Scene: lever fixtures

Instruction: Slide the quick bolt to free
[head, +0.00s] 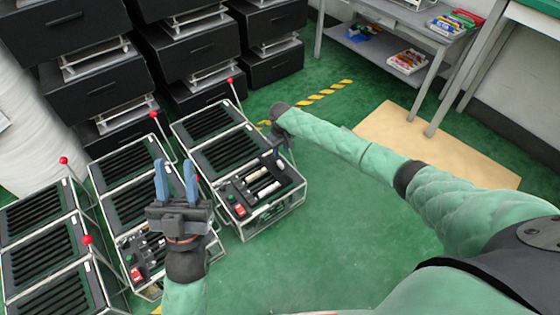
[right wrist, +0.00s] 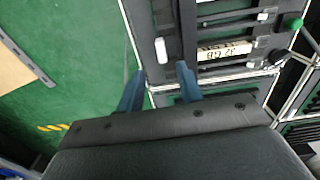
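A framed lever fixture (head: 263,192) stands on the green floor in the middle of the head view, with several bars on its front panel. I cannot tell for sure which part is the quick bolt. In the right wrist view a small white upright handle (right wrist: 161,50) sits at the panel's edge, beside a bar with a pale marked label (right wrist: 225,50). My right gripper (right wrist: 159,72) is open, its blue fingertips just short of the white handle, one to each side. Contact is not visible. My left gripper (head: 174,166) is open and empty, over the neighbouring fixture.
More framed units with red-balled levers (head: 39,235) stand at the left. Black drawer units (head: 202,48) line the back. A grey table (head: 400,45) with bins stands at the upper right. A tan board (head: 440,145) lies on the floor. Green floor right of the fixture is clear.

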